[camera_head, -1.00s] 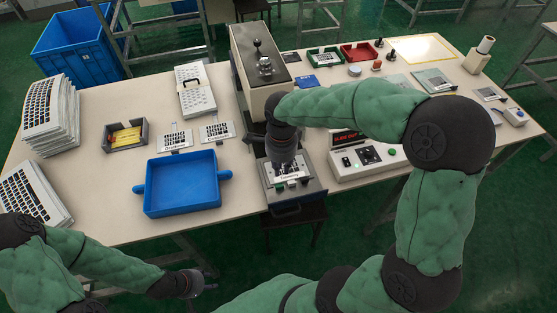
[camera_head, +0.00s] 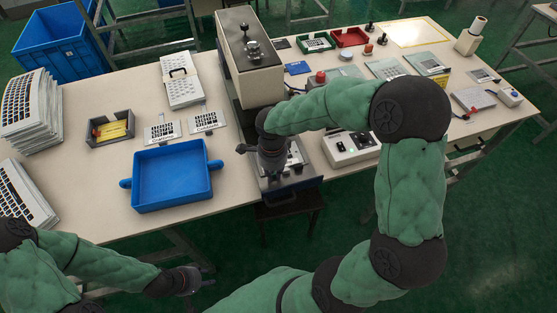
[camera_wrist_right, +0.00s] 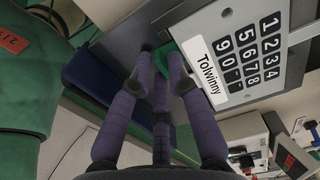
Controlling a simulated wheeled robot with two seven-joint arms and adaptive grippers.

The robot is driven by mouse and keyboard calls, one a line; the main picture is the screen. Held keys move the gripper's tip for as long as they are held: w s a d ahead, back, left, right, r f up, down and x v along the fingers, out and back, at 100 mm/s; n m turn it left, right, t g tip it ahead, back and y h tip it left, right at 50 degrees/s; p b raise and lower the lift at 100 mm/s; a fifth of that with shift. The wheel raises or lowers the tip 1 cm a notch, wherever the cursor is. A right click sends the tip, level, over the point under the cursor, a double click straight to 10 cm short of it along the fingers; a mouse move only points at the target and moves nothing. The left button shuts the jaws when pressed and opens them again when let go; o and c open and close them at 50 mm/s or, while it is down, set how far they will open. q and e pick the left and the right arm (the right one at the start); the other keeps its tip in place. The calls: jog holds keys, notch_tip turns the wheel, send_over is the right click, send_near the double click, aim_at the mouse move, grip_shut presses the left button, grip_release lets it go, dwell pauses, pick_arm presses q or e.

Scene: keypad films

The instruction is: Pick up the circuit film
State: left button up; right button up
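Two printed keypad films with labels, a left one (camera_head: 162,132) and a right one (camera_head: 208,122), lie on the table behind the blue tray; I cannot tell which is the circuit film. Another keypad sheet, labelled Tolwinny (camera_wrist_right: 244,58), fills the upper right of the right wrist view. It lies on the grey fixture (camera_head: 305,176), mostly hidden by my arm in the head view. My right gripper (camera_head: 255,150) is above that fixture. In the wrist view its fingertips (camera_wrist_right: 160,58) are apart, with a green part behind them. My left gripper (camera_head: 197,280) is low, off the table's front edge.
A blue tray (camera_head: 172,203) lies in front of the films. A tall press (camera_head: 262,82) stands behind the fixture. Keypad stacks (camera_head: 32,108) are at the left, with a small dark box (camera_head: 128,142) nearby. A control box (camera_head: 352,150) stands right of the fixture.

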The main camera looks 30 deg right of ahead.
jog(key=shift+f, duration=0.1)
grip_shut()
jog(key=shift+r, duration=0.2)
